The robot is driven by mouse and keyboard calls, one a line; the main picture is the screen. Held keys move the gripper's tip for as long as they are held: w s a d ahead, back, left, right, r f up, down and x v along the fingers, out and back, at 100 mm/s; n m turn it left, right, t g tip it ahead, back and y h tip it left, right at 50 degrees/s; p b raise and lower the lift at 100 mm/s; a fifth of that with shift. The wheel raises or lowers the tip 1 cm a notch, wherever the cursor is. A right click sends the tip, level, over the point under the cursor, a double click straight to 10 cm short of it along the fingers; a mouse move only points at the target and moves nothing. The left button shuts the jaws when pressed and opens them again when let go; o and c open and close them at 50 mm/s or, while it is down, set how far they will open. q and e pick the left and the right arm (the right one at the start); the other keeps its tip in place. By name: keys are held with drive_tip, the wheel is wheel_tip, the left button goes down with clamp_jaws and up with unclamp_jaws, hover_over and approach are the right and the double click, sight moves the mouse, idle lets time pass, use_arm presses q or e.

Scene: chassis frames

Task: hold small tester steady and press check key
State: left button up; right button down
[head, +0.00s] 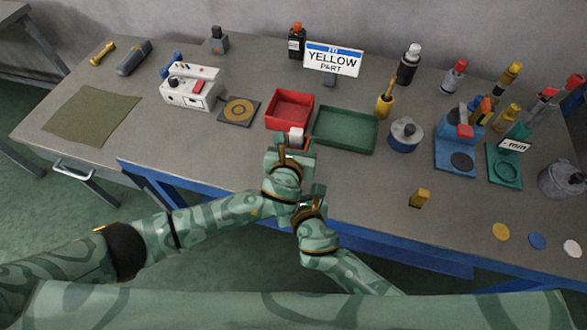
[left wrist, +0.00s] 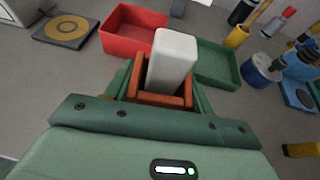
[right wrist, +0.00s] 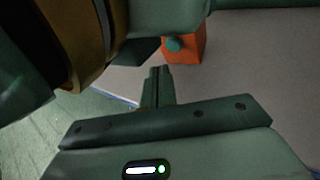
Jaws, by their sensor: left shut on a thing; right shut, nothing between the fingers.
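My left gripper (head: 291,148) is shut on a small white block-shaped thing, which I take to be the small tester (head: 296,133). In the left wrist view the tester (left wrist: 173,58) stands up between orange finger pads (left wrist: 160,98), its lower part hidden by them. I cannot make out a check key. My right gripper (head: 314,193) is shut and empty, nearer to me than the left one and slightly right. In the right wrist view its closed fingertips (right wrist: 159,76) are apart from an orange block with a teal round knob (right wrist: 174,45), perhaps part of my left gripper.
A red tray (head: 290,105) and a green tray (head: 345,130) lie just beyond the tester. A white box with knobs (head: 190,92) and a round-marked pad (head: 239,110) are to the left. Blue and green stands (head: 455,148) are right.

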drive_tip(key=s, duration=0.3)
drive_tip(key=shift+s+a, duration=0.3)
drive_tip(key=shift+s, duration=0.05)
idle(0.4)
